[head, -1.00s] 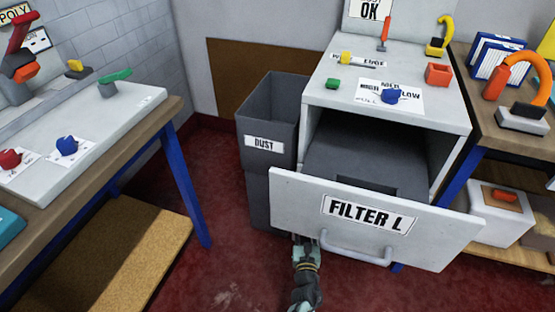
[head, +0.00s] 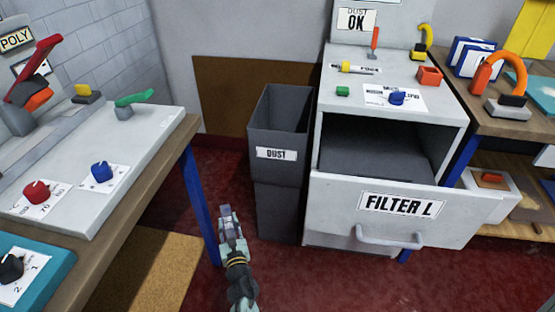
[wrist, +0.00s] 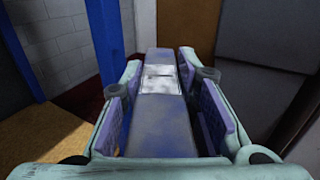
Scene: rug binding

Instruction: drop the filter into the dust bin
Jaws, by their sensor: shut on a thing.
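My gripper (head: 233,232) is low in front of the dust bin's left side, right of the left bench's blue leg. It is shut on the filter (wrist: 160,128), a long blue-grey bar with a pale label, held between both finger pads in the wrist view. The filter's end (head: 226,211) also shows past the fingers in the head view. The dust bin (head: 274,172) is a tall dark grey open box labelled DUST, standing left of the cabinet. Its rim is well above my gripper in the picture. The bin's floor is hidden.
The drawer marked FILTER L (head: 340,205) stands pulled out of the grey cabinet (head: 392,122), right of the bin. A workbench (head: 150,170) with a blue leg (head: 201,200) is close on the left. Red floor (head: 330,280) is clear in front.

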